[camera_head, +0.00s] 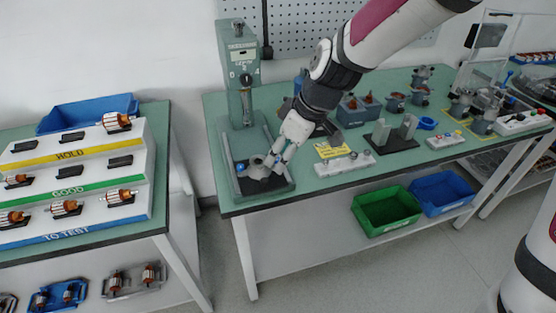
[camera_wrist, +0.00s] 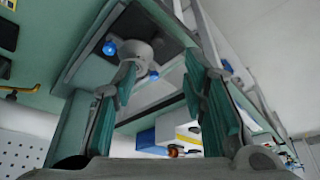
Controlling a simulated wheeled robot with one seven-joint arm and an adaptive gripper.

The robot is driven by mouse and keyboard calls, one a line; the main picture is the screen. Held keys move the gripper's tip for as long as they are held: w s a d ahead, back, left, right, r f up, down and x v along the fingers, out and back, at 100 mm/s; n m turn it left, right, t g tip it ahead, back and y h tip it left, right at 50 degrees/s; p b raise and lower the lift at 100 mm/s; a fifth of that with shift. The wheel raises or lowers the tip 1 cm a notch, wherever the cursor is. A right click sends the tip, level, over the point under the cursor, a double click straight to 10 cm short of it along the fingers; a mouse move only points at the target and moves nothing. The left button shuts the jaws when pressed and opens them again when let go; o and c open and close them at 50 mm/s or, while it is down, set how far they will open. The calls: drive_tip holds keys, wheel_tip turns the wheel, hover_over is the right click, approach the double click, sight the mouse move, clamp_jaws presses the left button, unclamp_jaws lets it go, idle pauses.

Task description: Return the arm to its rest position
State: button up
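My arm reaches down from the upper right in the head view. My gripper (camera_head: 274,160) is low over the dark base plate (camera_head: 283,184) of the green test press (camera_head: 240,75). In the wrist view my gripper (camera_wrist: 162,74) is open, with its two green-padded fingers apart and nothing held between them. A grey round part (camera_head: 257,170) sits on the base plate close to the fingertips. It also shows in the wrist view as a grey round part (camera_wrist: 132,50) with blue knobs beside it, just beyond the left finger. Whether a finger touches it I cannot tell.
To the right on the green bench (camera_head: 228,203) stand a yellow sign (camera_head: 331,150), a white switch strip (camera_head: 345,164) and grey blocks (camera_head: 381,132). A green bin (camera_head: 386,208) and a blue bin (camera_head: 442,192) are on the lower shelf. A rotor rack (camera_head: 75,180) stands left.

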drive_tip(key=shift+r, duration=0.1)
idle(0.4)
drive_tip(key=s+d+r+m+h, duration=0.1)
drive_tip(key=s+d+r+m, duration=0.3)
drive_tip(key=s, duration=0.4)
drive_tip(key=s+d+r+m+t+h, duration=0.1)
drive_tip(key=s+d+r+m, duration=0.3)
drive_tip(key=s+d, duration=0.3)
drive_tip(key=s+d+r+m+t+h+p, duration=0.1)
drive_tip(key=s+d+r+m, duration=0.3)
drive_tip(key=s, duration=0.5)
drive_tip(key=shift+s+d+r+h, duration=0.4)
drive_tip(key=shift+d+r, duration=0.55)
drive_tip(key=shift+d, duration=0.25)
